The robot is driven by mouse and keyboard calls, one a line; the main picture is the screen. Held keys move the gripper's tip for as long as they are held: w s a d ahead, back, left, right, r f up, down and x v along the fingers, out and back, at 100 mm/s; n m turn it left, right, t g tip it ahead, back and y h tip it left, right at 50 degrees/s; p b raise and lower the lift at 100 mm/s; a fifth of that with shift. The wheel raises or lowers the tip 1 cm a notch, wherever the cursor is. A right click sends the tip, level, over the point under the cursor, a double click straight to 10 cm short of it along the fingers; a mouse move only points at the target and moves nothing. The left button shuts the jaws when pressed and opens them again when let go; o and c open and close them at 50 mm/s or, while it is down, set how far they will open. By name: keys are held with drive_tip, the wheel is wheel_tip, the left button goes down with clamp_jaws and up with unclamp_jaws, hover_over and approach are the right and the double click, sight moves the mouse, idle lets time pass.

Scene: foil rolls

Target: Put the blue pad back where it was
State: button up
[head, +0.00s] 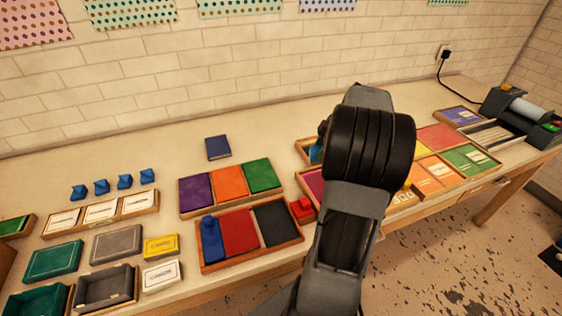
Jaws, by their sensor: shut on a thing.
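A dark blue pad (218,147) lies by itself on the table behind the tray of purple, orange and green pads (185,214). A brighter blue pad (213,250) lies in the left compartment of the front tray (255,255), beside a red pad (239,232) and a black pad (276,223). A small blue knobbed piece (209,225) stands on that blue pad. Another blue pad (461,115) lies in a tray at the far right. My gripper is hidden behind my own arm, so its jaws and anything in them do not show.
My arm covers part of the right-hand trays. A small red block (302,208) sits right of the front tray. Several blue pieces (125,181) stand behind the card tray at left. Grey and green boxes (54,261) fill the left front. The back strip of table is mostly clear.

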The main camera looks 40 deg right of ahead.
drive_tip(key=w+a+f+p, duration=0.1)
drive_tip(key=w+f, duration=0.1)
drive_tip(key=w, duration=0.1)
drive_tip(key=w+a+f, duration=0.1)
drive_tip(key=w+f, duration=0.2)
drive_tip(key=w, duration=0.1)
drive_tip(key=w+a+f+p, duration=0.1)
drive_tip(key=w+a+f, duration=0.1)
drive_tip(key=w+f, duration=0.1)
drive_tip(key=shift+w+p, duration=0.35)
drive_tip(key=shift+w, duration=0.15)
drive_tip(key=shift+w+f, duration=0.25)
drive_tip(key=shift+f, duration=0.05)
drive_tip(key=f, duration=0.1)
drive_tip(key=f+p, duration=0.1)
drive_tip(key=f, duration=0.1)
drive_tip(key=shift+w+a, duration=0.1)
drive_tip(key=shift+w, duration=0.2)
drive_tip(key=shift+f, duration=0.45)
drive_tip(key=shift+f, duration=0.2)
drive_tip(key=o, duration=0.8)
drive_tip(key=shift+r, duration=0.1)
